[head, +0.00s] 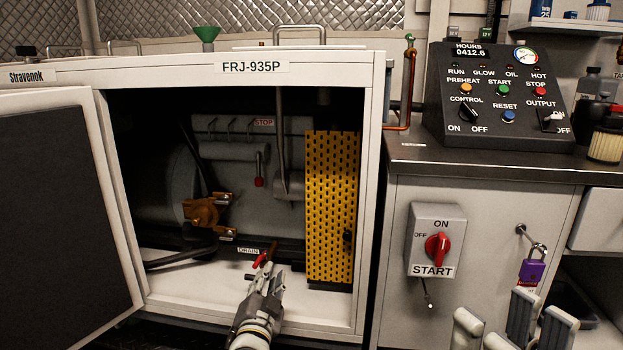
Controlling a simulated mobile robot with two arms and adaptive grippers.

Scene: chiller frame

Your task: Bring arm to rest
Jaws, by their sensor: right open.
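My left gripper (266,272) reaches into the open cabinet (345,65), low down, with its tips at the red handle (260,260) beside the DRAIN label (248,250). I see it from behind, so its jaw opening and any grip on the handle are unclear. My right gripper (515,318) is open at the bottom right, in front of the counter's lower front. Its fingers stand apart and its lower part is cut off by the picture edge.
The cabinet door (60,200) stands open at left. A yellow perforated guard (331,210) stands inside at right. On the counter side are a red rotary switch (437,249) and a purple padlock (532,268). A control panel (500,100) stands above.

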